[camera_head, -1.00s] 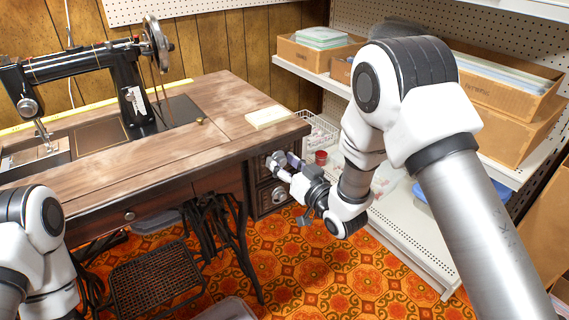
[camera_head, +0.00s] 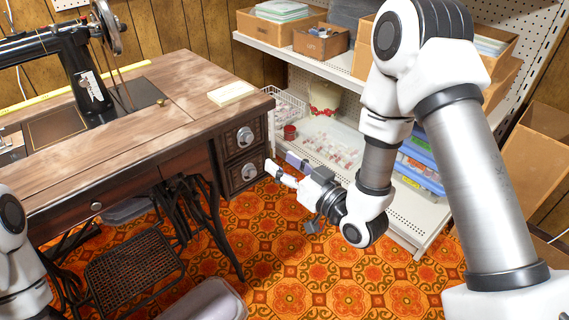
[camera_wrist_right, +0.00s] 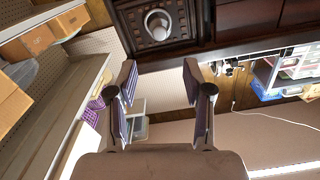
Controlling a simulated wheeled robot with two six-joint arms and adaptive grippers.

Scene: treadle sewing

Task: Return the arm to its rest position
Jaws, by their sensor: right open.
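My right arm (camera_head: 380,150) comes in from the right in the head view and bends down. My right gripper (camera_head: 282,168) is open and empty, beside the drawers at the right end of the sewing table (camera_head: 150,90). In the right wrist view the two fingers (camera_wrist_right: 162,95) stand wide apart with nothing between them, and a drawer with a round knob (camera_wrist_right: 157,24) shows beyond them. Of my left arm (camera_head: 15,255), only a part shows at the left edge of the head view; its gripper is out of view.
The black sewing machine (camera_head: 85,70) stands on the table, with a cream pad (camera_head: 231,93) near the table's right corner. The treadle (camera_head: 135,270) is below. A white shelf unit (camera_head: 400,225) holds boxes, a wire basket (camera_head: 288,107) and a red jar (camera_head: 290,132). Patterned floor (camera_head: 320,285) is open in front.

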